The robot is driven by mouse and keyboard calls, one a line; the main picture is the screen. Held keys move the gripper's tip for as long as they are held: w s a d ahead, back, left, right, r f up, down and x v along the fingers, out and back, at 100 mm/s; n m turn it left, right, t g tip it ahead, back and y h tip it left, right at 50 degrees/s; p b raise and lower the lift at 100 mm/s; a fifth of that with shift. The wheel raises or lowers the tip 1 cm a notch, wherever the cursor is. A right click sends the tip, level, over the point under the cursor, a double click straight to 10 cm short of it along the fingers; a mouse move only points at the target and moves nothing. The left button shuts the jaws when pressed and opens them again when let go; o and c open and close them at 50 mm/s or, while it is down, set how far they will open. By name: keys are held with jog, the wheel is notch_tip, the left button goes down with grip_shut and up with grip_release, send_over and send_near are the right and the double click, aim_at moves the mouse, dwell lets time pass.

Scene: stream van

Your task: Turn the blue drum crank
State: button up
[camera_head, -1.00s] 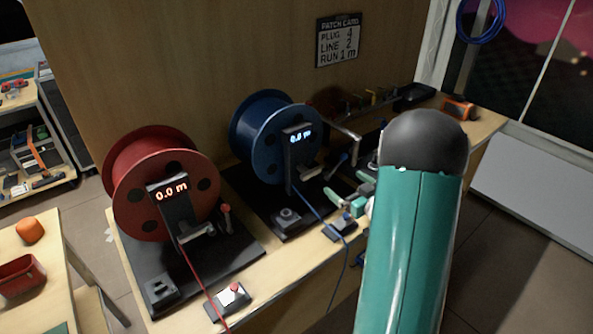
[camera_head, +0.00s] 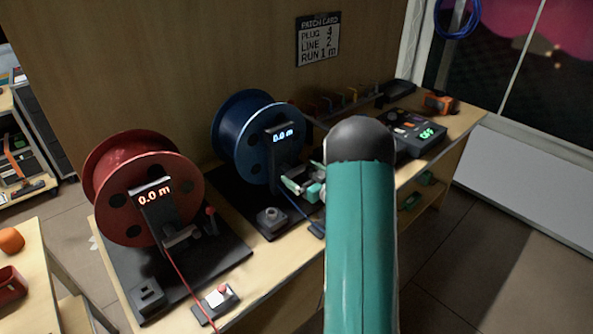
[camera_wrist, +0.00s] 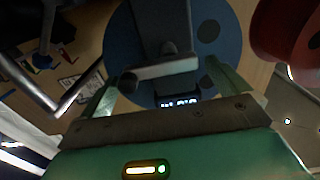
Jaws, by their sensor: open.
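The blue drum (camera_head: 240,125) stands upright on its dark base, with a post display reading 0.0 m. My gripper (camera_head: 297,178) is at the front right of its post, with pale green fingers. In the wrist view my gripper (camera_wrist: 160,75) is open, one finger at each side of the grey crank arm (camera_wrist: 165,69). The crank's dark knob (camera_wrist: 128,83) is near the left finger. I cannot tell whether the finger touches it. In the head view my gripper and arm hide the crank. The blue drum (camera_wrist: 222,30) fills the top of the wrist view.
The red drum (camera_head: 130,165) stands to the left, with its own crank. A control box (camera_head: 415,132) reading OFF is at right. A bent metal rod (camera_wrist: 70,101) is left of my gripper.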

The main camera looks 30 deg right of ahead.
aim_at(295, 169)
jog(key=shift+w+a, duration=0.2)
jog(key=shift+w, duration=1.2)
jog(key=c, duration=0.8)
jog(key=shift+c, duration=0.2)
jog(key=shift+n, duration=0.4)
